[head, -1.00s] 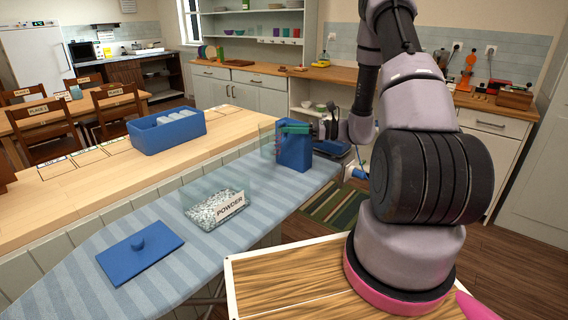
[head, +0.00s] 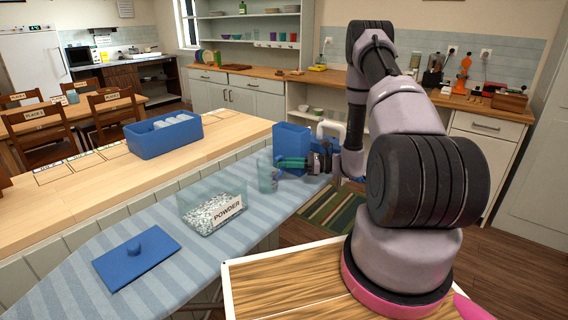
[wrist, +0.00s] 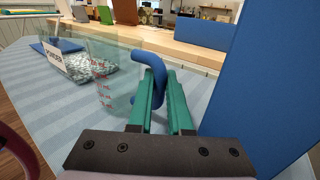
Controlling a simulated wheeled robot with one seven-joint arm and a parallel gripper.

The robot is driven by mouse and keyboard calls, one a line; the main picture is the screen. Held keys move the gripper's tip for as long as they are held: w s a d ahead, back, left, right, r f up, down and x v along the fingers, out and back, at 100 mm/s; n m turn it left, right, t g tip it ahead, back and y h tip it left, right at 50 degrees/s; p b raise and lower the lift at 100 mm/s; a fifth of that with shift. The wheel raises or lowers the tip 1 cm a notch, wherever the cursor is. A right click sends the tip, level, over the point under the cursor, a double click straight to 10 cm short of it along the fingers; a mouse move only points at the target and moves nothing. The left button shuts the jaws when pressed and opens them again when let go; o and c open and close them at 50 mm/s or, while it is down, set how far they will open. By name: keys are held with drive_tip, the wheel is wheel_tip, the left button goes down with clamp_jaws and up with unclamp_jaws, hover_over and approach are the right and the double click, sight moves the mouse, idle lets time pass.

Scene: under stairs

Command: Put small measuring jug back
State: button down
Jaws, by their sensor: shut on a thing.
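The small measuring jug (head: 266,176) is clear, with red markings and a blue handle (wrist: 148,66). My gripper (head: 284,162) has green fingers; in the wrist view (wrist: 161,84) they are closed around the handle. The jug looks upright, at or just above the striped ironing board (head: 160,215); I cannot tell whether it touches. A tall blue box (head: 291,138) stands right behind the gripper, and its wall (wrist: 268,80) fills the wrist view's right side. Part of the handle is hidden by the fingers.
A clear tub labelled POWDER (head: 213,213) stands left of the jug. A blue lid with a knob (head: 136,258) lies at the front left. A blue bin (head: 164,137) stands on the wooden counter (head: 225,138). Striped board is bare between lid and tub.

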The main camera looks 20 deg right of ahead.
drive_tip(key=shift+f, duration=0.1)
drive_tip(key=c, duration=1.1)
unclamp_jaws()
